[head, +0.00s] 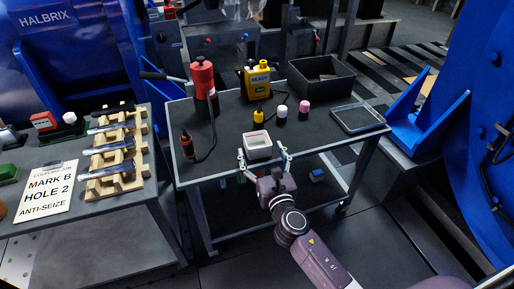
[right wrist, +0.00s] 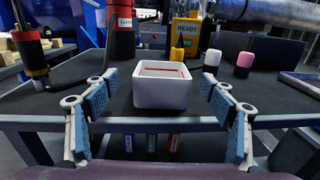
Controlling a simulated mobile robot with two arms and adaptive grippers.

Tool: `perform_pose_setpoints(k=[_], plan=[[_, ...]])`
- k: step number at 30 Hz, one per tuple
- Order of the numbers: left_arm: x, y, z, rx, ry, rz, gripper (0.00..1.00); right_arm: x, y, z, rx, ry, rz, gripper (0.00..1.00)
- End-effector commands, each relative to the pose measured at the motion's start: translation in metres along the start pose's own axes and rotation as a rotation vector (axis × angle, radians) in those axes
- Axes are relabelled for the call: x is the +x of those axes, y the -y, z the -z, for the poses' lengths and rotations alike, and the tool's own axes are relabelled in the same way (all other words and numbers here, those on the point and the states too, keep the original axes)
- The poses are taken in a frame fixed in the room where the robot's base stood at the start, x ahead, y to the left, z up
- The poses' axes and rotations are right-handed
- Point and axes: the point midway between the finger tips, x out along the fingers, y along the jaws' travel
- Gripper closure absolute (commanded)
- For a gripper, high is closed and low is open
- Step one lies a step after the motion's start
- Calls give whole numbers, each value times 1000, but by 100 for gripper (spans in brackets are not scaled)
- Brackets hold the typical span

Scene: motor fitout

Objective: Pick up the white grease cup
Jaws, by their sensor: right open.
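The white grease cup (head: 257,141) is a square, open-topped white container near the front edge of the grey cart top. In the right wrist view the cup (right wrist: 161,94) stands upright straight ahead, with a red line across its inside. My right gripper (head: 264,157) is open at the cart's front edge. In the right wrist view its blue-padded fingers (right wrist: 159,88) are spread wide, one to each side of the cup, with gaps showing. The cup's underside is hidden. My left gripper is not in view.
Behind the cup stand a small white-topped pot (head: 282,110), a pink-topped pot (head: 304,106) and a yellow-capped bottle (head: 258,116). A red cylinder (head: 202,78), a yellow READY unit (head: 257,82), a black bin (head: 321,76) and a shallow tray (head: 357,118) are farther off.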

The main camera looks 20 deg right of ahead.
Motion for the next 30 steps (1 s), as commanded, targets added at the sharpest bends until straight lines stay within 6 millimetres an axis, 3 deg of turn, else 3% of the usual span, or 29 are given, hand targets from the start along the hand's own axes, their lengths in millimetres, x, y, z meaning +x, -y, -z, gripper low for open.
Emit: perform_pose_setpoints(k=[9, 18, 30], plan=[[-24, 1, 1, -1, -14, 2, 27, 44, 3, 3, 4, 0, 1, 23], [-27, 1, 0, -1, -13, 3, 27, 48, 3, 3, 4, -1, 1, 23], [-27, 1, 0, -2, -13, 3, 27, 48, 3, 3, 5, -2, 1, 67]])
